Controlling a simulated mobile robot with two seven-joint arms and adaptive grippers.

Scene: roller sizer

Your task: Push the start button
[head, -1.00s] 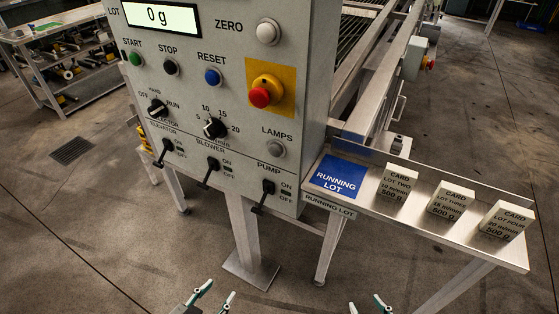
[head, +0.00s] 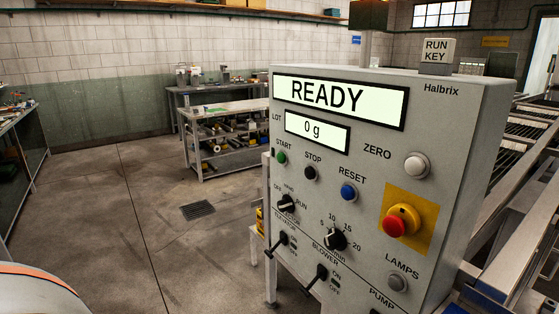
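The green start button (head: 281,158) is at the left of the control panel (head: 378,128), under the label START. The panel's upper display (head: 338,97) reads READY and the lower display (head: 317,131) reads 0 g. The black stop button (head: 311,173) and the blue reset button (head: 348,193) are to the right of the start button. Neither of my grippers shows in the head view now. Nothing covers the start button.
A red emergency stop (head: 399,221) on a yellow plate sticks out at the panel's right. Knobs and levers sit below the buttons, including the timer knob (head: 335,239). A RUN KEY block (head: 436,50) stands on top. The floor (head: 150,215) left of the panel is mostly clear.

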